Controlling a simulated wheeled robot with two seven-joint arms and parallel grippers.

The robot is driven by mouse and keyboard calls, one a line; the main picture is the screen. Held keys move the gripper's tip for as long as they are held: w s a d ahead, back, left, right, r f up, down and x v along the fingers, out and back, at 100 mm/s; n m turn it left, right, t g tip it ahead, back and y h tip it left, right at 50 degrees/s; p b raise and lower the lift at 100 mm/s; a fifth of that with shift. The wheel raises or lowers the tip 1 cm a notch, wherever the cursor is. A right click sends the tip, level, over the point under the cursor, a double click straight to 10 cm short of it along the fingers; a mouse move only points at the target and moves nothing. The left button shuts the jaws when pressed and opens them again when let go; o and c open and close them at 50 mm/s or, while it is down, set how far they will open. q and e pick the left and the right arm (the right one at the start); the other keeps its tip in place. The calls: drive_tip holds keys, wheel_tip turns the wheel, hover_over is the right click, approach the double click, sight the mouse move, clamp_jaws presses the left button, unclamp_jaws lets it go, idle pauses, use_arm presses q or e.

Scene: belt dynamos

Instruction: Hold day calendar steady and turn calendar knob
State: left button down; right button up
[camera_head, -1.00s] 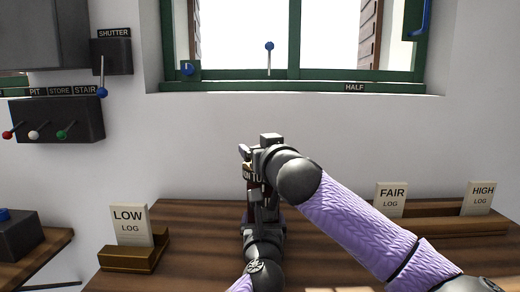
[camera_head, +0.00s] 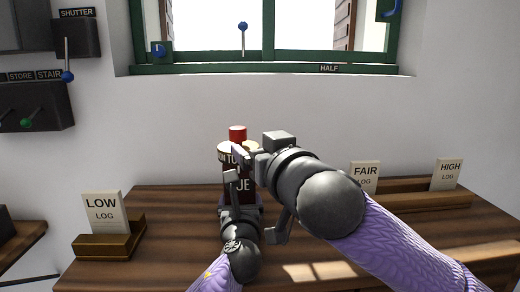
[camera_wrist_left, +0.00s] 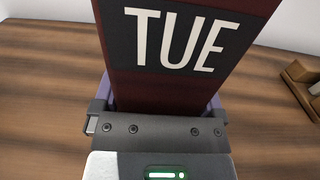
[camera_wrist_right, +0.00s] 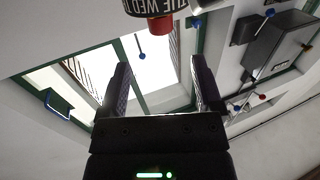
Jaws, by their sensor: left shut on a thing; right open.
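The day calendar (camera_head: 243,187) stands upright on the desk, a dark red body with a TUE label, which also shows in the left wrist view (camera_wrist_left: 170,85). Its lettered band is partly hidden in the head view. The red calendar knob (camera_head: 237,133) is on top; in the right wrist view the knob (camera_wrist_right: 160,25) shows beyond and between the fingertips, apart from them. My left gripper (camera_head: 238,197) is shut on the calendar's lower body. My right gripper (camera_wrist_right: 160,62) is open and empty, close to the calendar's upper part; in the head view it hides part of it.
A LOW log card (camera_head: 104,212) stands in a wooden holder at left. FAIR (camera_head: 365,176) and HIGH (camera_head: 446,175) cards stand in a holder at right. The window (camera_head: 265,68) and lever box (camera_head: 35,108) are on the wall behind. Desk between LOW card and calendar is clear.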

drive_tip(key=shift+s, duration=0.1)
drive_tip(key=n+g+y, duration=0.5)
drive_tip(key=n+y, duration=0.1)
drive_tip(key=y, duration=0.2)
approach(245, 135)
drive_tip(key=x, duration=1.1)
drive_tip(key=shift+w+a, duration=0.2)
drive_tip(key=shift+a, duration=0.1)
clamp_jaws()
